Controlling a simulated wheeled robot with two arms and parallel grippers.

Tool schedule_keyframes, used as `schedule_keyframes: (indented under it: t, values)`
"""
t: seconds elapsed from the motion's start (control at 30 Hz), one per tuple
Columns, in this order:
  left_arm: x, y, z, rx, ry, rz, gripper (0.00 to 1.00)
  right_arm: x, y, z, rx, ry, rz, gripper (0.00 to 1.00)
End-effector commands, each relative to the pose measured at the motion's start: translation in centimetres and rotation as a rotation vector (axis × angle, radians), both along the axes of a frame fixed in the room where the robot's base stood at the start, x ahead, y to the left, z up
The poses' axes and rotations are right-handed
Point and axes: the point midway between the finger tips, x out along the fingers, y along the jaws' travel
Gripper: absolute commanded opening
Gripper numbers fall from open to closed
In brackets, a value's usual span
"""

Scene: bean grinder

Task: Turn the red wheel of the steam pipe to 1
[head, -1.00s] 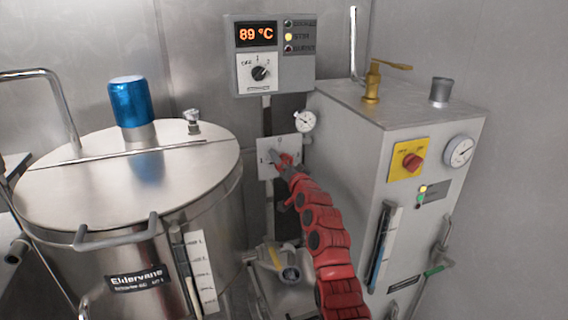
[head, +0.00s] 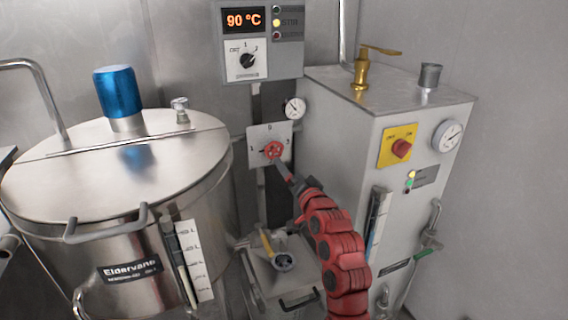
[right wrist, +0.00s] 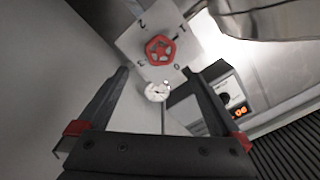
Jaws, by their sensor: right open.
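The red wheel (head: 273,150) is mounted on a pale plate (head: 256,133) with marks around it, a 1 at its left and what looks like a 3 at its right. A short dark mark runs left of the wheel toward the 1; I cannot tell if it is a pointer. My right gripper (head: 281,168) is just below and in front of the wheel. In the right wrist view the gripper (right wrist: 155,72) is open and empty, its fingers apart. The wheel (right wrist: 160,49) shows whole beyond the fingertips, not between them. My left gripper is not in view.
A small gauge (head: 294,108) sits right above the plate. A control box (head: 262,40) reading 90 °C hangs above. A steel kettle (head: 110,185) stands left; a grey machine (head: 345,130) stands close at right. A lower unit (head: 285,270) lies below.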

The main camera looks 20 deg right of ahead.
Motion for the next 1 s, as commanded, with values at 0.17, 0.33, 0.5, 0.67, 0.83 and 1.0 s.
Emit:
schedule_keyframes:
  t: [0.17,0.33,0.5,0.67,0.83,1.0]
  values:
    - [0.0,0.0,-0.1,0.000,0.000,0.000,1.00,-2.7,-0.1,0.1,0.000,-0.004,-0.001,1.00]
    - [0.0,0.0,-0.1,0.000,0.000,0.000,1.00,-3.8,-0.2,-0.1,0.000,0.001,-0.001,1.00]
    - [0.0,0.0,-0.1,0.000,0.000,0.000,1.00,-4.1,-0.2,0.0,0.000,0.001,-0.001,1.00]
    - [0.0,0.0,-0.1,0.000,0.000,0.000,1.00,-4.1,-0.2,0.0,-0.001,0.000,-0.001,1.00]
    - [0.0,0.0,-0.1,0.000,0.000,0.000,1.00,-4.0,-0.2,0.0,-0.001,-0.001,-0.001,1.00]
    - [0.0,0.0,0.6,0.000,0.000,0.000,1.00,-4.0,-0.4,0.5,-0.013,-0.051,-0.028,1.00]
